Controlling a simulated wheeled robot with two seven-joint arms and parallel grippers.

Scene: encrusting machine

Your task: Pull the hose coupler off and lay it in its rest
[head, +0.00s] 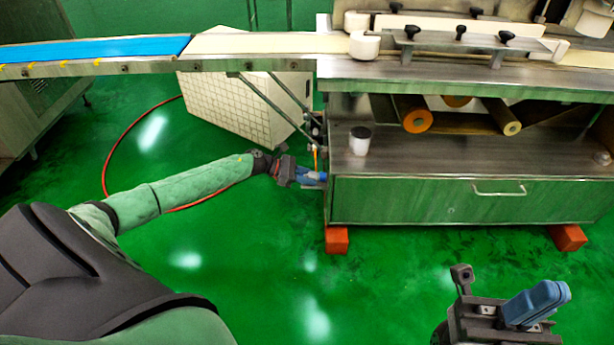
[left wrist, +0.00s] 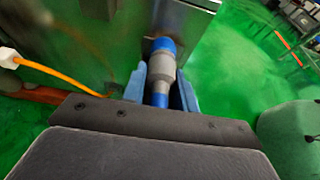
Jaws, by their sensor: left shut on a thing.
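The hose coupler (left wrist: 160,70) is a grey cylinder with blue bands, in the middle of the left wrist view. Its far end is close to the machine's metal side panel (left wrist: 125,35); I cannot tell if it is still seated there. My left gripper (head: 314,177) is at the machine's lower left corner. Its blue fingers, also in the left wrist view (left wrist: 160,92), are shut around the coupler. I cannot make out the rest.
A red hose (head: 104,165) curves over the green floor behind my left arm. An orange line with a white end (left wrist: 60,77) shows left of the coupler. The machine's drawer cabinet (head: 400,200) stands on orange feet (head: 337,239). The floor in front is clear.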

